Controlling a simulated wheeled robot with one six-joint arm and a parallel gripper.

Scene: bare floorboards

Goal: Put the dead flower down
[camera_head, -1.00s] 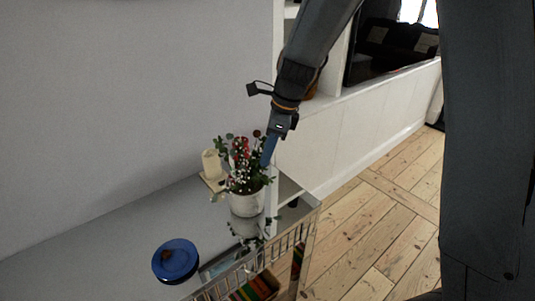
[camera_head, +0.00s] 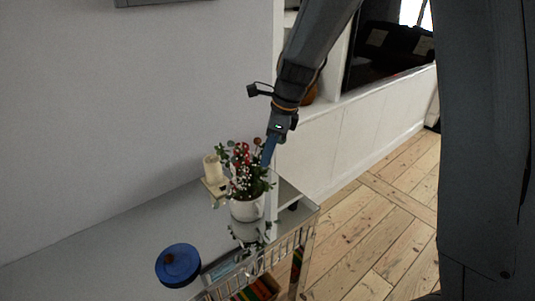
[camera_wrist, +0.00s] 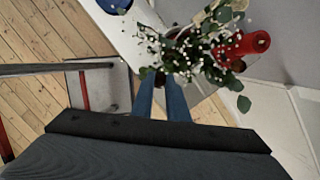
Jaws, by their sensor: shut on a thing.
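The potted flower (camera_head: 246,208) has a white pot, green leaves and red and white blossoms. It is over the glossy top of the shelf unit (camera_head: 120,236) near its right end; I cannot tell whether the pot touches it. My gripper (camera_head: 268,160), with blue fingers, reaches down at the plant's right side and is shut on it. In the wrist view the fingers (camera_wrist: 161,88) point at the foliage (camera_wrist: 195,50); the gripped part is mostly hidden.
A cream candle (camera_head: 212,170) on a small stand is just left of the plant. A grey wall (camera_head: 150,110) is behind. The shelf top is clear between container and wall.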

